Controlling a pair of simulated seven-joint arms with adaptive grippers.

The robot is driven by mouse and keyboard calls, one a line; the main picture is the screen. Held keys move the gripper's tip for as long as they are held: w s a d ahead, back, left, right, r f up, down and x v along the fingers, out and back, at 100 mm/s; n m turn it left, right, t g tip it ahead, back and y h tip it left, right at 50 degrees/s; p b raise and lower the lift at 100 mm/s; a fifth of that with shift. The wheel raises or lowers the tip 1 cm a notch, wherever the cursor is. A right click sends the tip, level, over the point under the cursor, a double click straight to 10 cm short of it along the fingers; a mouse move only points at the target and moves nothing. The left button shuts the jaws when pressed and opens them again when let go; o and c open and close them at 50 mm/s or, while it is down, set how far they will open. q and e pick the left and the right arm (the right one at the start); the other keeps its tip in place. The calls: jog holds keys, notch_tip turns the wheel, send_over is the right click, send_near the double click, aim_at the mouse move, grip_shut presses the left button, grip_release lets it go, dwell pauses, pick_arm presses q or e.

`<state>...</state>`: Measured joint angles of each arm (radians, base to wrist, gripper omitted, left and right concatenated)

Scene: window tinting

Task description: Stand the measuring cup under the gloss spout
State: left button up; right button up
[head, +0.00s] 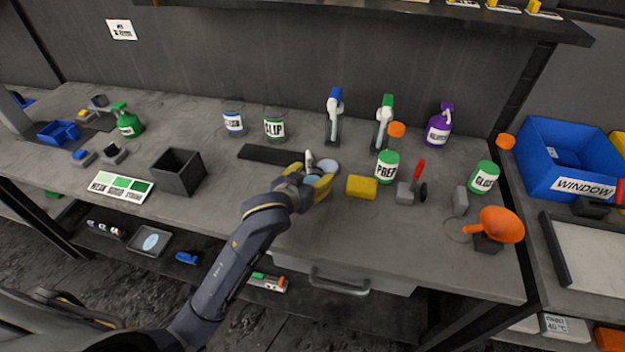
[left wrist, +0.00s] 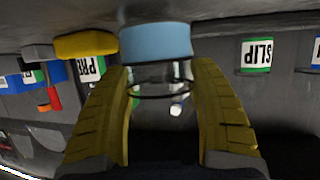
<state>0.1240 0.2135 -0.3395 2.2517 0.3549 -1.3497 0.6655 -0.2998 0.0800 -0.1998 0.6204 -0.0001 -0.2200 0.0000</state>
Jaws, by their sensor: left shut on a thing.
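My left gripper (head: 311,181) is over the middle of the bench. Its yellow fingers also fill the left wrist view (left wrist: 162,85), which shows the scene upside down. They are shut on the measuring cup (left wrist: 158,45), a clear cup with a light blue lower part and a dark ring at its rim. In the head view the fingers largely hide the cup. My right gripper is not in view.
A yellow sponge (head: 361,186) lies just right of the gripper, with the PREP bottle (head: 388,167) behind it. A small white nozzle-like item (head: 309,159) and a pale disc (head: 328,167) are close behind. An orange funnel (head: 500,226) stands near the right edge. The bench front is clear.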

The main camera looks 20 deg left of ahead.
pick_arm(q)
jog(key=shift+f, duration=0.7)
jog(key=shift+f, duration=0.1)
jog(key=o, duration=1.3)
